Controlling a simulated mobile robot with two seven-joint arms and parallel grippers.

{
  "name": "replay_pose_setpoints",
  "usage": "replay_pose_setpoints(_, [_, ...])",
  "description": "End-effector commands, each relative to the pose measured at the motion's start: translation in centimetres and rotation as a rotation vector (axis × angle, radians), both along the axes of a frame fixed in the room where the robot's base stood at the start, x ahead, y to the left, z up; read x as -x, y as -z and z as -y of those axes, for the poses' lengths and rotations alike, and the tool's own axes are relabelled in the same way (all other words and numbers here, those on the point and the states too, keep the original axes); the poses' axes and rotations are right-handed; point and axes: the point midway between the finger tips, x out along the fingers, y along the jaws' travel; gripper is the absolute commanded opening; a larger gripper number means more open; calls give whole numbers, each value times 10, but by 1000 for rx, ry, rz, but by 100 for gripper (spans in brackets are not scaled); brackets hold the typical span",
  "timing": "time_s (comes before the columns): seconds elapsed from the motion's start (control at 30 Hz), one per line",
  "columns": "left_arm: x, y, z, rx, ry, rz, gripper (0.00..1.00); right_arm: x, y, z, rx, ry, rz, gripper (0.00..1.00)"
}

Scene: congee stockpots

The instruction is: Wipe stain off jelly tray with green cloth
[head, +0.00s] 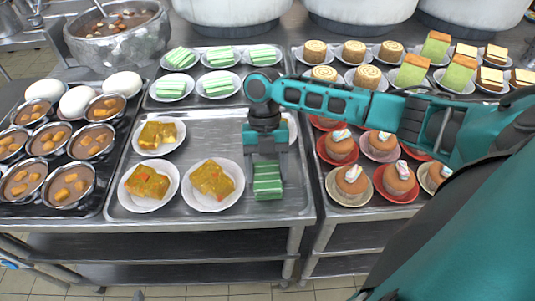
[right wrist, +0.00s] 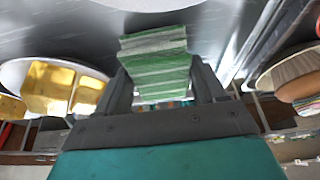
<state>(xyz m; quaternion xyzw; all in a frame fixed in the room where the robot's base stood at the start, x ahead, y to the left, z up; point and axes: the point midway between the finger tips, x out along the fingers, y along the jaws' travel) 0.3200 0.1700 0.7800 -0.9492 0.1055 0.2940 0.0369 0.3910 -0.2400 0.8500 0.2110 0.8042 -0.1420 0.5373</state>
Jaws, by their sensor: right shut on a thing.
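The green striped cloth (head: 267,187) is a small folded bundle at the right front of the metal jelly tray (head: 217,127). My right gripper (head: 267,163) points down over that part of the tray and is shut on the cloth. The right wrist view shows the cloth (right wrist: 157,50) between the two dark fingers (right wrist: 160,78). The cloth appears to be at the tray surface, but I cannot tell if it presses on it. No stain is clearly visible; the gripper and cloth hide part of the tray.
Plates of yellow jelly (head: 151,186) and (head: 211,183) stand left of the cloth, the nearer one close by. A partly hidden white plate (head: 292,127) lies behind the gripper. The tray's middle is bare.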

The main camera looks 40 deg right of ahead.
Motion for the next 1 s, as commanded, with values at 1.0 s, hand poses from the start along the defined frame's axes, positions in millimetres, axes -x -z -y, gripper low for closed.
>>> replay_pose_setpoints(1.0, [0, -8, 0, 0, 0, 1, 100, -1, -60, 0, -1, 0, 3, 45])
